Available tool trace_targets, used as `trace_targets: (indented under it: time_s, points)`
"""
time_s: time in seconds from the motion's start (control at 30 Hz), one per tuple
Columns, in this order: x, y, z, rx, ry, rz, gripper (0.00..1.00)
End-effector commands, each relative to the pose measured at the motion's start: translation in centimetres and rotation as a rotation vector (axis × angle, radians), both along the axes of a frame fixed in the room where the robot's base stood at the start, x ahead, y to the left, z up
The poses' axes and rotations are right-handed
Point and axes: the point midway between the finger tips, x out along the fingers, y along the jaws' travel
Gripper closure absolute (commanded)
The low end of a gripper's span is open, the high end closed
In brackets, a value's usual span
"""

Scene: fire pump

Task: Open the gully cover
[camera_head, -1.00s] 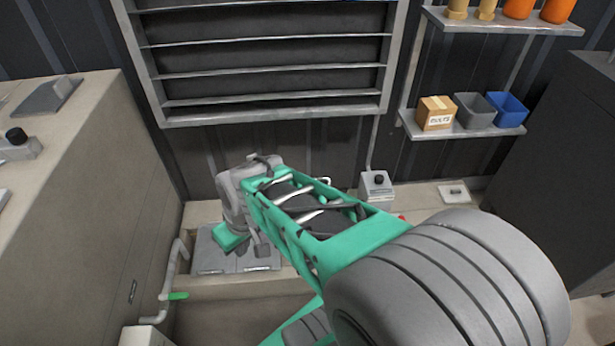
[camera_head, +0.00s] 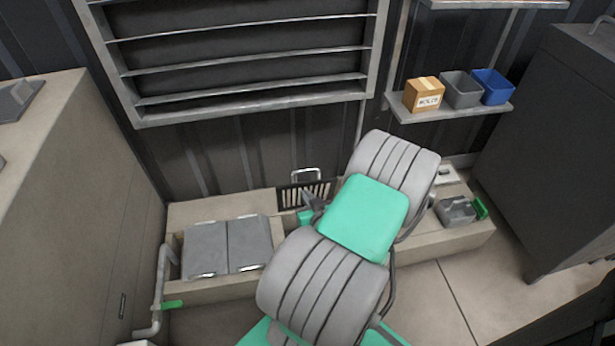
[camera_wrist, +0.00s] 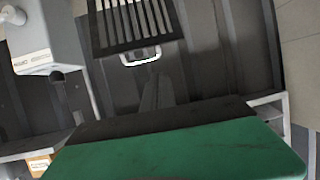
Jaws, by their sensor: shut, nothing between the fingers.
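The gully cover appears to be the dark slotted grate (camera_head: 292,196) at the back of the low ledge, by the wall. A pale loop handle (camera_head: 306,174) stands at its far edge. In the wrist view the grate (camera_wrist: 135,25) is at the top, with the handle (camera_wrist: 141,56) just below it. I cannot tell whether the grate is slightly raised. My gripper (camera_head: 309,200) is shut and empty, just in front of the grate's right part and apart from the handle. My arm hides the grate's right side in the head view.
Two grey panels with handles (camera_head: 205,251) lie on the ledge (camera_head: 222,207) at left, beside a pipe with a green lever (camera_head: 172,305). A grey box (camera_head: 458,211) is at right. A shelf (camera_head: 455,108) with bins and a louvre (camera_head: 240,60) are above. A grey box (camera_wrist: 32,38) shows in the wrist view.

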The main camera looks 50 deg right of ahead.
Motion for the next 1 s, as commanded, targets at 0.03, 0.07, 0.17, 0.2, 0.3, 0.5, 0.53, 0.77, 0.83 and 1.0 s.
trace_targets:
  time_s: [0.03, 0.07, 0.17, 0.2, 0.3, 0.5, 0.53, 0.77, 0.83, 1.0]
  points:
    - [-1.4, -1.1, -0.5, -0.008, -0.012, -0.066, 1.0]
    - [-1.9, -1.6, -0.5, -0.017, -0.017, -0.091, 1.0]
    - [-2.2, -2.2, -0.7, -0.026, -0.02, -0.118, 1.0]
    - [-1.9, -2.4, -0.8, -0.028, -0.019, -0.117, 1.0]
    - [-0.6, -3.1, -1.3, -0.029, -0.02, -0.111, 1.0]
    - [2.8, -5.5, -2.8, -0.029, -0.019, -0.109, 1.0]
    - [3.3, -5.8, -3.1, -0.028, -0.02, -0.109, 1.0]
    - [6.9, -8.4, -4.6, -0.029, -0.02, -0.11, 1.0]
    - [7.6, -8.9, -4.9, -0.029, -0.019, -0.112, 1.0]
    - [8.4, -9.6, -5.2, -0.028, -0.02, -0.114, 1.0]
